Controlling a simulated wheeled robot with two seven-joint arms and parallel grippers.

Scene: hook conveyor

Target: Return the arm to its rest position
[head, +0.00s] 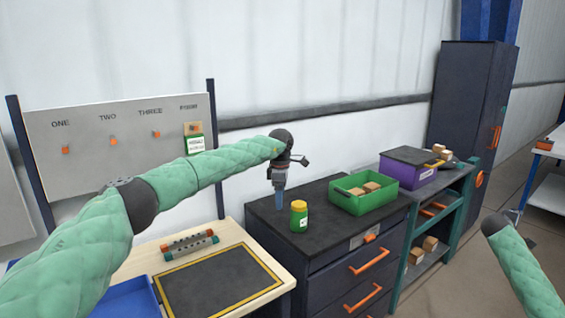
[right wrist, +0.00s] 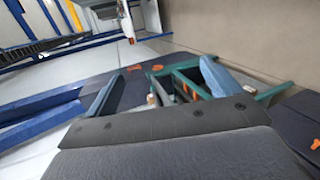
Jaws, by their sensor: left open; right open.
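My left arm in green padding (head: 210,172) reaches across the head view from the lower left. Its gripper (head: 281,203) points down over the back left of the dark cabinet top and is open, with nothing seen between its fingers. It is left of and behind a yellow jar with a green label (head: 299,216). My right arm (head: 518,262) shows only in part at the lower right of the head view. In the right wrist view my right gripper (right wrist: 160,90) has its two blue-grey fingers wide apart with nothing held.
A hook board (head: 85,165) stands behind my left arm; a green-labelled item (head: 195,143) hangs at its right end. A green crate (head: 347,204) and purple box (head: 392,177) stand to the right. A dark mat (head: 218,283) and blue tray (head: 125,300) lie in front.

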